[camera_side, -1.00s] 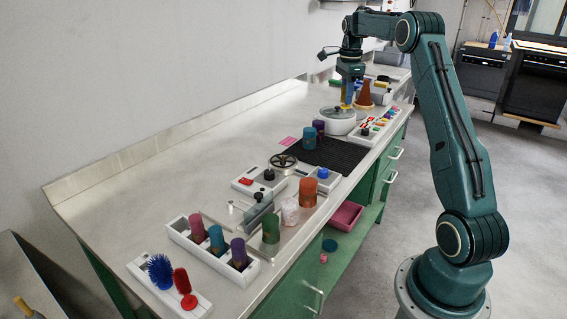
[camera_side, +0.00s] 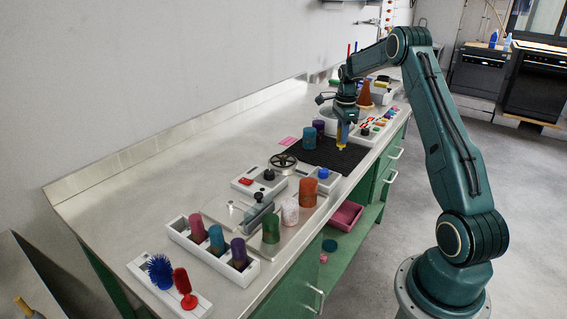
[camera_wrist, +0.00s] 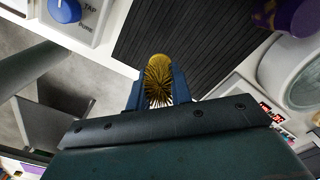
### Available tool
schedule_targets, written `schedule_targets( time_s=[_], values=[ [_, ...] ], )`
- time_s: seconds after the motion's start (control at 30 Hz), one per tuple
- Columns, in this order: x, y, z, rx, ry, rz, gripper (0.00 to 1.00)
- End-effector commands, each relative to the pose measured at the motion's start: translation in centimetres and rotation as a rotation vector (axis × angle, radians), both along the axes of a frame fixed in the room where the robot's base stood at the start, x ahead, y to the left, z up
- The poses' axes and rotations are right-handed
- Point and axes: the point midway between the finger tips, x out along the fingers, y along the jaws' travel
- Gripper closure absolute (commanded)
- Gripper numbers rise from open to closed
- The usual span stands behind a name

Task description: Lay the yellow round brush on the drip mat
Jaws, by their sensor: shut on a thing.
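The yellow round brush (camera_wrist: 158,80) is between the two fingers of my gripper (camera_wrist: 158,92) in the wrist view, its bristles facing the camera. In the side view the yellow brush (camera_side: 342,135) hangs below my gripper (camera_side: 344,122), which is shut on it. The dark ribbed drip mat (camera_side: 318,157) lies on the bench below, and the brush shows over its right part. The mat also fills the upper middle of the wrist view (camera_wrist: 185,30). I cannot tell exactly how high the brush is above the mat.
Teal and purple cylinders (camera_side: 310,138) stand on the mat's far left part. A white round pot (camera_side: 326,120) stands behind it. A blue-knobbed box (camera_side: 323,173), a handwheel (camera_side: 283,163) and an orange cylinder (camera_side: 308,192) are nearer the camera. The mat's near part is bare.

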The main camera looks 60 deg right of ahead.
Motion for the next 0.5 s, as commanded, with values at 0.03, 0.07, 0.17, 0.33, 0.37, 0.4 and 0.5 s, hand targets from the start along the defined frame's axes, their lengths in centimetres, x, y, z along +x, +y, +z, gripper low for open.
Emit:
schedule_targets(
  time_s=[0.03, 0.07, 0.17, 0.33, 0.37, 0.4, 0.5],
  values=[
    [0.0, 0.0, 0.0, 0.000, 0.000, 0.000, 1.00],
    [0.0, 0.0, -0.1, 0.000, 0.000, 0.000, 1.00],
    [0.0, 0.0, -0.7, 0.001, 0.001, 0.000, 1.00],
    [0.0, 0.0, -2.6, 0.002, 0.002, 0.000, 1.00],
    [0.0, 0.0, -3.0, 0.002, 0.002, 0.000, 1.00],
    [0.0, 0.0, -3.4, 0.002, 0.002, 0.000, 1.00],
    [0.0, 0.0, -4.1, 0.001, 0.001, 0.000, 1.00]
  ],
)
